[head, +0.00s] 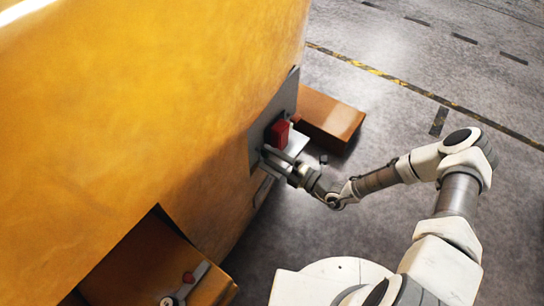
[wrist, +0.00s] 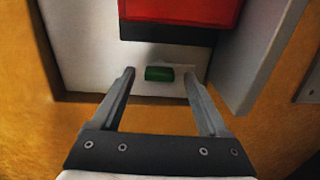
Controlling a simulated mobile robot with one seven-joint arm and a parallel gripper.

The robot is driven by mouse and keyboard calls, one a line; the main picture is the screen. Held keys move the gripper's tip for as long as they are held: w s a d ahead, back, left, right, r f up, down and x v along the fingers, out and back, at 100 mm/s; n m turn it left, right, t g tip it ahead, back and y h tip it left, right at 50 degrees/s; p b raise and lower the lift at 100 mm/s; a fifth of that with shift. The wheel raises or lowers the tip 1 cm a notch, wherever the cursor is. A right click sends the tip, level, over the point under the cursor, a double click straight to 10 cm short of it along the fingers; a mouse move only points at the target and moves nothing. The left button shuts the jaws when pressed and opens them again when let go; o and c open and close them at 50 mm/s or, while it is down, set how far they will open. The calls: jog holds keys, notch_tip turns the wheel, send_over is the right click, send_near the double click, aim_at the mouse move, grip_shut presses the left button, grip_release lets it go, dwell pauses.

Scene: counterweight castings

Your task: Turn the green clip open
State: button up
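The green clip (wrist: 159,74) shows in the wrist view as a small green block lying crosswise on a pale plate, just below a red block. My gripper (wrist: 159,80) is open, with one finger on each side of the clip and visible space between each finger and the clip. In the head view my gripper (head: 275,160) is at the grey panel on the side of the yellow casting, just below the red block. The green clip cannot be made out in the head view.
The red block (head: 277,133) with a dark underside sits above the clip. A grey flap (wrist: 257,55) stands to the right of my gripper. The large yellow casting (head: 130,100) fills the left. An orange block (head: 330,115) is behind the panel. Open floor lies right.

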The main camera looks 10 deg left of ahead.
jog(key=p+v, duration=0.1)
jog(key=v, duration=1.6)
jog(key=shift+d, duration=0.2)
jog(key=shift+s, duration=0.15)
jog(key=s+d+r+m+h+p, duration=0.3)
jog(key=r+m, duration=0.7)
jog(key=r, duration=0.6)
jog(key=s+d+r+m+h+p, duration=0.3)
jog(key=s+r+m+h, duration=0.2)
jog(key=r, duration=1.1)
jog(key=s+d+r+m+g+h+p, duration=0.1)
jog(key=s+d+r+m+h+p, duration=0.2)
jog(key=r+m+h, duration=0.5)
notch_tip(320, 180, up, 9)
jog(key=s+m, duration=0.1)
jog(key=m, duration=0.7)
jog(key=shift+d+h, duration=0.3)
jog(key=shift+d, duration=0.05)
